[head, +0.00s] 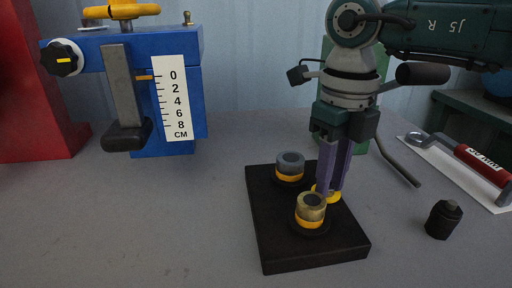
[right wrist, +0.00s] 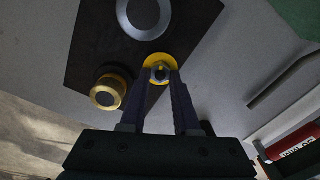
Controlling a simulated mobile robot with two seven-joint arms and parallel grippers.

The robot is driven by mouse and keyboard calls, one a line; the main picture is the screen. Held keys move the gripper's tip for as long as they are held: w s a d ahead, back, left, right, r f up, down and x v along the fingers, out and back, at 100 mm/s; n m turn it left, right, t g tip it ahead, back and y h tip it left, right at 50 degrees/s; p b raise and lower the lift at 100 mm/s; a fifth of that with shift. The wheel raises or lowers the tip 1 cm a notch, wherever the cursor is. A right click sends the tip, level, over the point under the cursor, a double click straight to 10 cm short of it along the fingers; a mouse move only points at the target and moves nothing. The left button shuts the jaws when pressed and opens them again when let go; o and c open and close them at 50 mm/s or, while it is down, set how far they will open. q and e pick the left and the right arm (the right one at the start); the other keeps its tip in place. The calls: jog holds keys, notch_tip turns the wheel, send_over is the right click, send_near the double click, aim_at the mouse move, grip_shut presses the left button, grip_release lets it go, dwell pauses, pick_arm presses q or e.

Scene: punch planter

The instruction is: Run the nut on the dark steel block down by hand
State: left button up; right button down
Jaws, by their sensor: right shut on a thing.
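The dark steel block (head: 272,222) lies on the grey bench, right of centre in the head view. It also shows in the right wrist view (right wrist: 92,45). On it are a grey ring-shaped post (head: 290,160) and a brass-coloured post (head: 311,207), each with a yellow band. Near the block's right edge is the yellow nut (right wrist: 158,61), around a small dark-centred stud. My right gripper (head: 331,188) points down, its purple fingers shut on the nut. The fingers partly hide the nut in the head view. My left gripper is out of view.
A blue machine (head: 180,100) with a centimetre scale stands at the back left, beside a red housing (head: 35,80). A small black knob-like part (head: 443,219) is right of the block. A red-handled tool (head: 480,163) lies farther right. The bench left of the block is clear.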

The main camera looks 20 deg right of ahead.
jog(key=shift+r+m, duration=0.1)
jog(key=shift+m, duration=0.2)
jog(key=shift+r+m+p, duration=0.1)
jog(key=shift+m+p, duration=0.7)
jog(key=shift+m, duration=0.1)
jog(key=m+p, duration=0.2)
jog(key=m, duration=0.2)
jog(key=shift+a, duration=0.15)
jog(key=m+p, duration=0.2)
jog(key=m, duration=0.2)
jog(key=shift+w+a+p, duration=0.1)
jog(key=shift+p, duration=0.25)
jog(key=shift+m+p, duration=0.45)
jog(key=shift+m, duration=0.65)
jog(key=shift+m, duration=0.3)
jog(key=c, duration=0.6)
grip_release()
jog(key=shift+c, duration=0.2)
